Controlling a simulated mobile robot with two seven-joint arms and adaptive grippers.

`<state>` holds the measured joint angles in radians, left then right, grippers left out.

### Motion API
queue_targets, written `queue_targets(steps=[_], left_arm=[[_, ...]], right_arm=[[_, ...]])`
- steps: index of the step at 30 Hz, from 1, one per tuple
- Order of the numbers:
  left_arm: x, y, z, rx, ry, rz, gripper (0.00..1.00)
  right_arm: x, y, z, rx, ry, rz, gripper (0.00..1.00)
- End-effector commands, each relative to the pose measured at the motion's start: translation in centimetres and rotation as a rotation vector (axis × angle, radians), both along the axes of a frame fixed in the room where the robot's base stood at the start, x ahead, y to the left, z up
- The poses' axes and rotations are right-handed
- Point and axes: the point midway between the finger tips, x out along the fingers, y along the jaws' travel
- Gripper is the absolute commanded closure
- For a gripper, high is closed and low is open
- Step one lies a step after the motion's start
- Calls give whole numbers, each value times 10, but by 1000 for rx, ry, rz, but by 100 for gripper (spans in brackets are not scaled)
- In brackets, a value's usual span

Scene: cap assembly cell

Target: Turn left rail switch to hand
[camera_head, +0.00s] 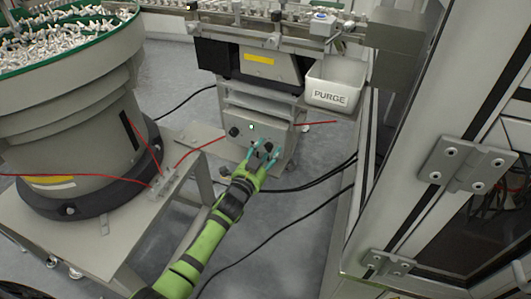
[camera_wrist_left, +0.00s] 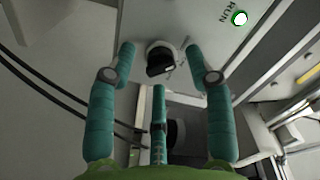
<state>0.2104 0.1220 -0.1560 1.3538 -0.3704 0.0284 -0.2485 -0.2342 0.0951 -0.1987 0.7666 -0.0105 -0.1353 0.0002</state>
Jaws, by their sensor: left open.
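The rail switch is a black rotary knob (camera_wrist_left: 160,62) on a pale plate, seen in the left wrist view. Its handle sits slightly tilted; I cannot read the lettering beside it. In the head view a black knob (camera_head: 268,147) shows on the front of the grey control box (camera_head: 262,116), close to my fingers. My left gripper (camera_head: 263,157) is at the box front. In the left wrist view the gripper (camera_wrist_left: 160,50) is open, with teal fingers on either side of the knob and a third finger below. No finger clearly touches the knob. My right gripper is out of view.
A lit green lamp (camera_wrist_left: 239,18) beside a RUN label is on the same box. A bowl feeder (camera_head: 75,110) stands left, a PURGE bin (camera_head: 334,84) above right, and a framed door (camera_head: 425,170) at right. Cables cross the floor.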

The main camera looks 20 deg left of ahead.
Motion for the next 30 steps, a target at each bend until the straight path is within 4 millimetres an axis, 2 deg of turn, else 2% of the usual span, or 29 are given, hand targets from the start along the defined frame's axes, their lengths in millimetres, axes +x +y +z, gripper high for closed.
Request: queue_targets(steps=[4, 7, 15, 21, 25, 30], left_arm=[[-6, 2, 0, 1, -1, 1, 48], [-18, 3, -1, 1, 1, 1, 48], [-75, 10, -1, 0, 1, -1, 48], [-107, 14, -1, 0, 1, -1, 48], [-117, 16, 0, 0, 0, -1, 48], [-120, 16, 0, 0, 1, -1, 48]], right_arm=[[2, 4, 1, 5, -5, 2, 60], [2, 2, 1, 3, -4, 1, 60], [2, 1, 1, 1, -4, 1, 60], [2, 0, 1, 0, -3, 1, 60], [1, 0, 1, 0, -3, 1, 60], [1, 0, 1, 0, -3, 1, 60]])
